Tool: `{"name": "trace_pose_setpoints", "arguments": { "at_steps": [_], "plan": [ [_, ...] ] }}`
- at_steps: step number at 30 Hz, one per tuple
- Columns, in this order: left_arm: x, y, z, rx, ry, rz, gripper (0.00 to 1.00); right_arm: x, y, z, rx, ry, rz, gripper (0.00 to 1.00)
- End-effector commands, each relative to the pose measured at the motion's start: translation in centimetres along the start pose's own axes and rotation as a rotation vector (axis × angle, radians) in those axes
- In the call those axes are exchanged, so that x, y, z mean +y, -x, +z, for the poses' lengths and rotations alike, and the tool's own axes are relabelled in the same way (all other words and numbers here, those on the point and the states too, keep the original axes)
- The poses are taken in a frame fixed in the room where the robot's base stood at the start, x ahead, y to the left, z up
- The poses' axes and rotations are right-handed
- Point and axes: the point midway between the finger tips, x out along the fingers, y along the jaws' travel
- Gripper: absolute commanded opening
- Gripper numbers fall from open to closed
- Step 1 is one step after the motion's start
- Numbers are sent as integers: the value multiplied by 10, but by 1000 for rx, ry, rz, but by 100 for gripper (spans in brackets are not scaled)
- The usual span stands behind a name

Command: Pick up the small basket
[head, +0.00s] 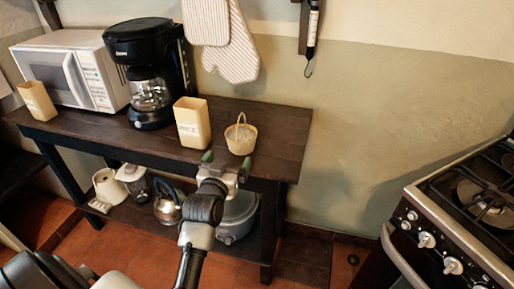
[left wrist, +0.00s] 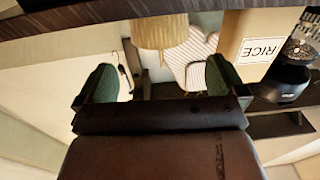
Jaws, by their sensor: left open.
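The small basket (head: 241,136) is a pale woven one with an upright handle. It stands on the dark wooden shelf top near its right end. My left gripper (head: 226,161) is open and empty, just in front of the shelf's front edge and a little left of the basket. In the left wrist view its two green-padded fingers (left wrist: 160,80) are spread wide, with nothing between them. My right gripper is not in view.
A beige rice canister (head: 192,123) stands close left of the basket; its label shows in the wrist view. A coffee maker (head: 148,75), a microwave (head: 75,70) and another canister (head: 37,100) stand further left. The shelf top (head: 285,135) right of the basket is clear. A stove (head: 455,225) is at right.

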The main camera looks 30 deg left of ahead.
Motion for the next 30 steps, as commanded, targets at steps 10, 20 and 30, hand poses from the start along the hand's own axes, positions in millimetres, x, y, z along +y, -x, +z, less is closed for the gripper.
{"name": "trace_pose_setpoints", "arguments": {
  "at_steps": [10, 20, 30],
  "plan": [
    [-1, -49, -4, 9, 1, -3, 100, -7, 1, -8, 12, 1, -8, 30],
    [1, -86, -12, 10, 2, -2, 100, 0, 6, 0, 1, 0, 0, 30],
    [1, -105, -9, 7, 2, -3, 100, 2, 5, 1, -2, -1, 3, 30]
  ]
}}
